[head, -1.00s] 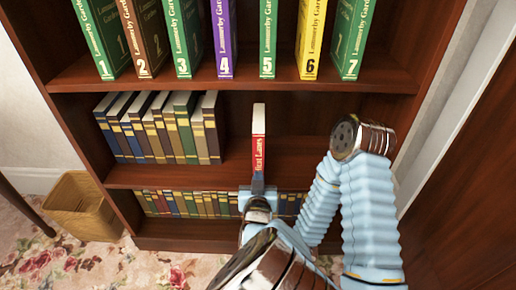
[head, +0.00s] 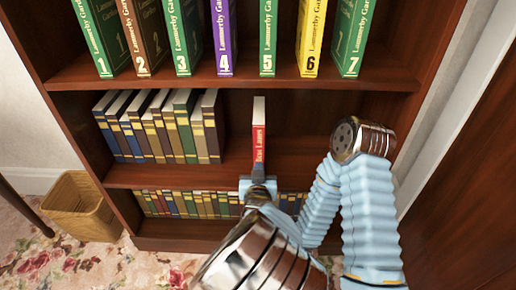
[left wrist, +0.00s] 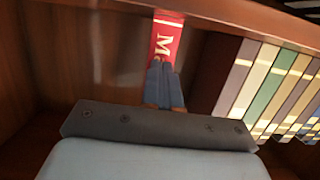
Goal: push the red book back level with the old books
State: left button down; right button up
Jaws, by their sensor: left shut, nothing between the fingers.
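The red book (head: 259,144) stands upright and alone on the middle shelf, white page edges on top and its red spine facing out. The old books (head: 160,132) stand in a row to its left, with a gap of bare shelf between. My left gripper (head: 258,172) is shut and empty, its fingertips at the lower spine, seemingly touching it. In the left wrist view the shut fingers (left wrist: 163,84) overlap the red spine (left wrist: 166,40), and the old books (left wrist: 262,88) are at the right. The fingers hide the spine's foot. I cannot tell whether the spine is level with the old books.
Small books (head: 190,204) line the shelf below. My own blue ribbed arm link (head: 368,215) is at the right. A wicker basket (head: 80,205) stands on the floor at left. The middle shelf is bare right of the red book.

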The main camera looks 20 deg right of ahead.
pick_arm(q)
jog(key=shift+w+d, duration=0.1)
jog(key=shift+w, duration=0.25)
jog(key=shift+w, duration=0.1)
jog(key=shift+r+b+x, duration=0.2)
jog(key=shift+b+x, duration=0.05)
jog(key=shift+x, duration=0.6)
jog(key=shift+r+b+x, duration=0.2)
jog(key=shift+b+x, duration=0.05)
jog(key=shift+x, duration=0.6)
jog(key=f+v, duration=0.2)
jog(key=v, duration=0.7)
jog(key=shift+s, duration=0.65)
jog(key=shift+a+f, duration=0.1)
jog(key=shift+a, duration=0.1)
